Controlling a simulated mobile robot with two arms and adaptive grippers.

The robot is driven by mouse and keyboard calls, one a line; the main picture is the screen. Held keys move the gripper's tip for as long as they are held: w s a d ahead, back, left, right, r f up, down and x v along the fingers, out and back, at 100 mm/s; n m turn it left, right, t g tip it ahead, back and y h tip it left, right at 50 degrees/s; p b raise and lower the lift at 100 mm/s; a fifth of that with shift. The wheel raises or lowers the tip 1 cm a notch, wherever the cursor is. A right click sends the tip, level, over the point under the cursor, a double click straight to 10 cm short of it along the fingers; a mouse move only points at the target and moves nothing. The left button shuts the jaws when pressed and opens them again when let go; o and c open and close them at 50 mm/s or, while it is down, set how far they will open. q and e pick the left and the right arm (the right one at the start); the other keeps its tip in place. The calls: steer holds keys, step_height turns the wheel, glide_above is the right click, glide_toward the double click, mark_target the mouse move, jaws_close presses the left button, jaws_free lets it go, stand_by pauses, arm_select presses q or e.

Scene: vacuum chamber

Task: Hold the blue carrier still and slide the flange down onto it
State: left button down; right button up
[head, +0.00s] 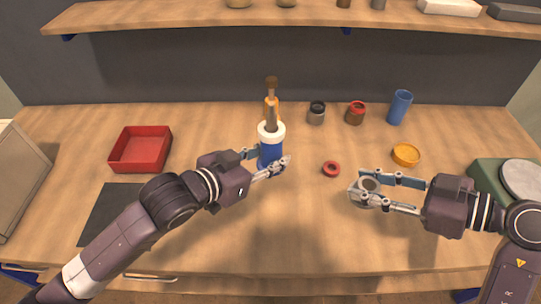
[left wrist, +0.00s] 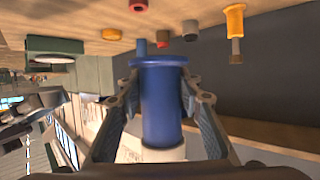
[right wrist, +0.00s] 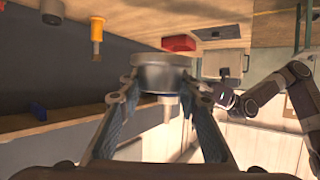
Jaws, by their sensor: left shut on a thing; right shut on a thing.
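The blue carrier (head: 270,152) stands upright on the table with a white collar (head: 271,130) and a post rising from its top. My left gripper (head: 284,165) is shut on its blue body, which also fills the left wrist view (left wrist: 163,105). The flange, a grey ring (head: 369,184), is held in my right gripper (head: 362,194), to the right of the carrier and apart from it. In the right wrist view the flange (right wrist: 163,70) sits between the closed fingers and partly hides the carrier behind it.
An orange-handled tool (head: 271,105) is behind the carrier. A red ring (head: 331,169) lies between the grippers. Two jars (head: 316,113), a blue cup (head: 399,107) and an orange dish (head: 406,155) stand behind. A red tray (head: 141,149) is left, a green device (head: 490,178) right.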

arm_select(q)
steer(key=b, duration=0.9)
glide_above(271, 208)
steer(key=shift+f, duration=8.95)
steer(key=shift+f+b, duration=0.35)
steer(key=shift+f, duration=0.2)
steer(key=shift+f, duration=0.25)
steer(key=c, duration=1.4)
jaws_free()
steer(key=shift+f, duration=0.1)
